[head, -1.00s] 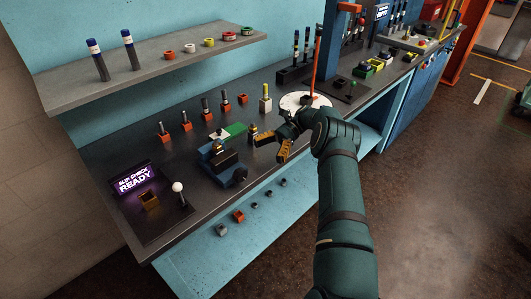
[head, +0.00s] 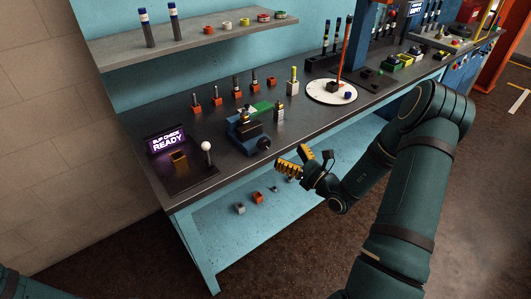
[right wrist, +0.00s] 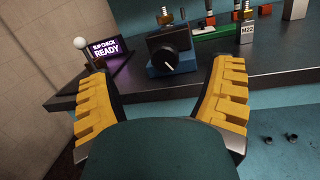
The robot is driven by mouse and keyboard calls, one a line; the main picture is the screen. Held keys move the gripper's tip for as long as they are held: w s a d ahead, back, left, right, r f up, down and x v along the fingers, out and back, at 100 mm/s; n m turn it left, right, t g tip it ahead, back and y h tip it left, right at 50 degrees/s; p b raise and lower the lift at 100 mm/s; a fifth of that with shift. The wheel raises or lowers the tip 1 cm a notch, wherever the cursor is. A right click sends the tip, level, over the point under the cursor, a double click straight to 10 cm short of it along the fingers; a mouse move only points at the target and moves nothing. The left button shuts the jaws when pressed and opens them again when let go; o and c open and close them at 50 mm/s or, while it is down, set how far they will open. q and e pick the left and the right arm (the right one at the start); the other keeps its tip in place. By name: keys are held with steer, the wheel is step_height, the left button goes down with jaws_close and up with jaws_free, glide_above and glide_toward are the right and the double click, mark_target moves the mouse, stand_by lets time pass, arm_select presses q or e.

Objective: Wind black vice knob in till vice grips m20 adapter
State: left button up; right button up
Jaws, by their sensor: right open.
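The blue vice (head: 236,131) stands near the bench's front edge, its round black knob (head: 264,143) facing outward. In the right wrist view the knob (right wrist: 167,58) has a white mark and sits centrally, beyond and between my fingertips. A brass-coloured fitting (right wrist: 165,16) stands upright at the vice's top, probably the M20 adapter; no label shows on it. Whether the jaws touch it cannot be told. My right gripper (head: 288,158) is open and empty, in front of the bench edge, apart from the knob; its yellow fingers show in the right wrist view (right wrist: 165,74). My left gripper is out of view.
A grey block marked M22 (right wrist: 247,43) holds a fitting right of the vice. A lit "slip check ready" sign (head: 167,141) and a white-balled lever (head: 207,147) stand left. A white round plate (head: 331,92) lies right. Several small parts rest on the lower shelf (head: 225,240).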

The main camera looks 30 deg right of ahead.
mark_target(266, 145)
steer(key=s+a+f+m+g+h, duration=0.1)
steer(key=s+f+m+h, duration=0.1)
steer(key=s+h, duration=0.1)
steer(key=w, duration=0.4)
steer(key=w+a+b, duration=0.1)
steer(key=w, duration=0.8)
steer(key=shift+w+a+b, duration=0.15)
steer(key=shift+w+b, duration=0.05)
steer(key=shift+b, duration=0.15)
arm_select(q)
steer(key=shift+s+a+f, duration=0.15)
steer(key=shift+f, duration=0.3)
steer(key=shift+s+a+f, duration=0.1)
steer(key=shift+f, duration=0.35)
arm_select(e)
steer(key=c, duration=1.2)
